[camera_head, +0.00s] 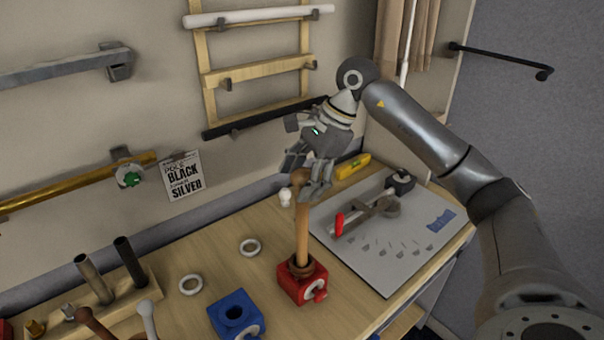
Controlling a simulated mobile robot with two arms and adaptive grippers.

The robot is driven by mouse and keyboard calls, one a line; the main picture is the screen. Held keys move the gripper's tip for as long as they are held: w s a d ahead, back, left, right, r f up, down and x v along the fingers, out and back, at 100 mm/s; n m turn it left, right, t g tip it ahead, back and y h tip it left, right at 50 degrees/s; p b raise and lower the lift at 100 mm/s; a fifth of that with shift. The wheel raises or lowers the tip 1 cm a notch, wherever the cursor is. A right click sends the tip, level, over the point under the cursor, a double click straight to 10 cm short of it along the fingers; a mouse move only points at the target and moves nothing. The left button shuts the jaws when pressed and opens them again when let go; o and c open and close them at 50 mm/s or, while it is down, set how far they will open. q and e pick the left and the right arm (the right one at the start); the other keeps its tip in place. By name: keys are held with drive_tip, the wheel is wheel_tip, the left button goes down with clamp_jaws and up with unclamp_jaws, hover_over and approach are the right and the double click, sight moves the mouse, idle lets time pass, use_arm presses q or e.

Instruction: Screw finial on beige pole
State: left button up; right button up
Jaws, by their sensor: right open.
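A tan-brown pole (303,230) stands upright in a red clamp block (302,285) on the table. A brown rounded finial (300,177) shows at the pole's top, partly hidden by gripper fingers; I cannot tell whether it is screwed on. My right gripper (304,180) is open, with its fingers around the pole's top end. A small white knob (285,198) shows just left of the pole top, below the fingers; what holds it is unclear. My left gripper is not in view.
A blue block (236,315) and white rings (190,285) lie left of the clamp. A wooden holder (153,292) with dark upright tubes stands at the lower left. A grey tool board (386,242) lies right. Wall racks hold poles, including a white one (260,15).

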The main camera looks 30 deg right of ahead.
drive_tip(key=n, duration=0.2)
drive_tip(key=n+g+p, duration=0.1)
drive_tip(key=n, duration=0.1)
drive_tip(key=shift+r+g+y, duration=0.1)
drive_tip(key=shift+g+y, duration=0.2)
drive_tip(key=shift+y, duration=0.1)
drive_tip(key=shift+n+g+p, duration=0.35)
drive_tip(key=shift+n+g, duration=0.05)
drive_tip(key=shift+n, duration=0.5)
